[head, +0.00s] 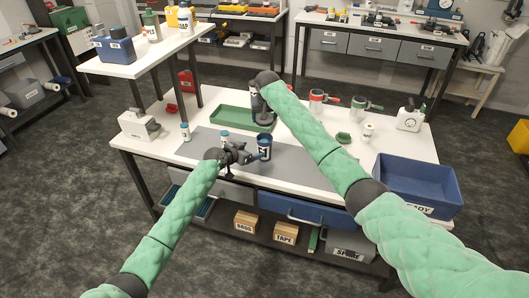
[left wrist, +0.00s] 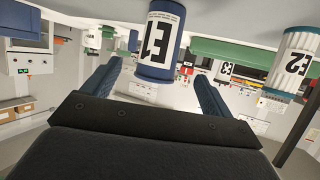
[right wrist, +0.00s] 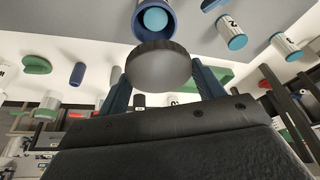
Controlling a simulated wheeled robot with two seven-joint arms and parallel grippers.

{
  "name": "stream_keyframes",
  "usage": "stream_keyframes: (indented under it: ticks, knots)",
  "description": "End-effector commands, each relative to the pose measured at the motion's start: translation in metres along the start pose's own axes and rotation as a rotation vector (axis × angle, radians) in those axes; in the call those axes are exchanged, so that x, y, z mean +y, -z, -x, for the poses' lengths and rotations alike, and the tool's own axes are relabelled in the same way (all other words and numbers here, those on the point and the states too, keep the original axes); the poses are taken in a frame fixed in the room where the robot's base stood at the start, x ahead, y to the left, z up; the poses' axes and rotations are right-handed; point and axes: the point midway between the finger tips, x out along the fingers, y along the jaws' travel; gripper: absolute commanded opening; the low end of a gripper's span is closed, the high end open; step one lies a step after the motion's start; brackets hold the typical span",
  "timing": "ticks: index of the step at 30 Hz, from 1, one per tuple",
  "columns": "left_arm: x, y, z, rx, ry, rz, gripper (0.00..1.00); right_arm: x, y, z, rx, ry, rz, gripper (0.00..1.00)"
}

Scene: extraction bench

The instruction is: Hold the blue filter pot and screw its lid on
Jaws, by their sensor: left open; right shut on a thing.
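The blue filter pot (head: 264,147) stands upright on the grey mat, and its E1 label shows in the left wrist view (left wrist: 158,40). My left gripper (head: 246,156) is open beside it. In the left wrist view the pot shows between the two fingers with gaps on both sides. My right gripper (head: 262,115) is above and behind the pot and is shut on a dark round lid (right wrist: 158,66). In the right wrist view the pot (right wrist: 140,22) is apart from the lid, open-topped, with something light blue inside. The lid is hard to make out in the head view.
A green tray (head: 230,112) lies behind the grey mat (head: 200,148). A blue crate (head: 420,188) sits at the right front. Red- and green-handled mugs stand at the back right.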

Motion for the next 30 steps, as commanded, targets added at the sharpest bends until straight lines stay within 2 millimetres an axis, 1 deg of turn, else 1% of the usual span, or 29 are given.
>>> stream_keyframes:
  ticks: [1,9,15,21,30]
  knots:
    - [0.000,0.002,-0.009,0.001,0.000,0.001,0.85,0.000,0.000,0.000,0.000,0.000,0.000,0.42]
    - [0.000,0.001,-0.052,0.000,-0.001,0.002,0.85,0.000,0.000,0.000,0.000,0.000,0.000,0.42]
    - [0.000,0.001,-0.079,0.000,0.000,0.001,0.85,0.000,0.000,0.000,0.000,0.000,0.000,0.42]
    - [0.000,0.000,-0.094,-0.001,-0.001,0.001,0.85,0.000,0.000,0.000,0.000,0.000,0.000,0.42]
    - [0.000,0.000,-0.097,-0.001,-0.001,0.000,0.85,0.000,0.000,0.000,0.000,0.000,0.000,0.42]
